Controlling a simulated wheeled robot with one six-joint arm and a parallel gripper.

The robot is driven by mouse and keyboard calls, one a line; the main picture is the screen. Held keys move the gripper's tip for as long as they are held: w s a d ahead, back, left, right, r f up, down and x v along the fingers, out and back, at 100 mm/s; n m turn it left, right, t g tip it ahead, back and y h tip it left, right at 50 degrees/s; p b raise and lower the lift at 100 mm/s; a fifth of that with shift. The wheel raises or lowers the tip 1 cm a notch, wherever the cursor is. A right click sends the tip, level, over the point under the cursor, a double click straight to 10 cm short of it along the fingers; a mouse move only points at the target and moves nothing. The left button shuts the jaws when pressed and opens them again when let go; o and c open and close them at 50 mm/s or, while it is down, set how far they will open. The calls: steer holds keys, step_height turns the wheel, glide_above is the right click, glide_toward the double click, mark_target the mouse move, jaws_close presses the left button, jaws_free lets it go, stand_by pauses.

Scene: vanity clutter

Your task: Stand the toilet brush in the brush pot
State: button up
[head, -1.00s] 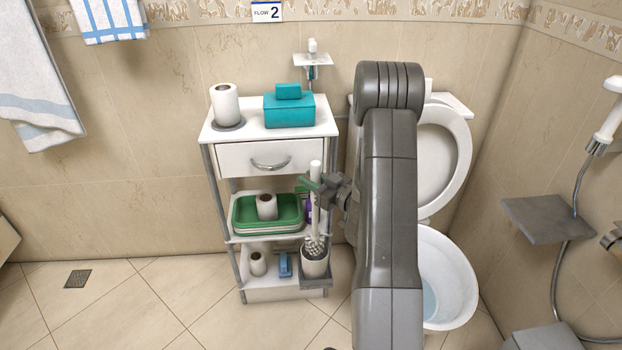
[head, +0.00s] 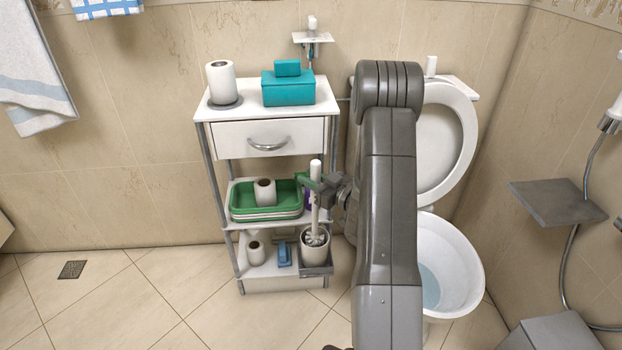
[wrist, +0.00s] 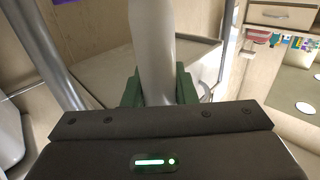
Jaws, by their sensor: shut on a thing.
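The white toilet brush (head: 315,205) stands nearly upright in the head view, its bristle head at the mouth of the brush pot. My gripper (head: 313,184) is shut on its handle from the right. The brush pot (head: 314,252) is a pale cup in a grey holder at the right front corner of the shelf unit's lowest shelf. The bristles are partly inside the pot's rim; how deep they sit is hidden. In the wrist view, the brush handle (wrist: 152,55) rises between the green fingers of my gripper (wrist: 158,90).
The shelf unit (head: 268,139) holds a teal box (head: 288,88) and paper rolls. A green tray (head: 282,197) is on its middle shelf, and a blue item (head: 284,253) is beside the pot.

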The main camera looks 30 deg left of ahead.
steer(key=o, duration=1.1)
steer(key=shift+c, duration=0.2)
steer(key=p+v, duration=0.1)
steer(key=v, duration=1.2)
steer(key=shift+s+d, duration=0.2)
steer(key=shift+d, duration=0.15)
steer(key=shift+a, duration=0.1)
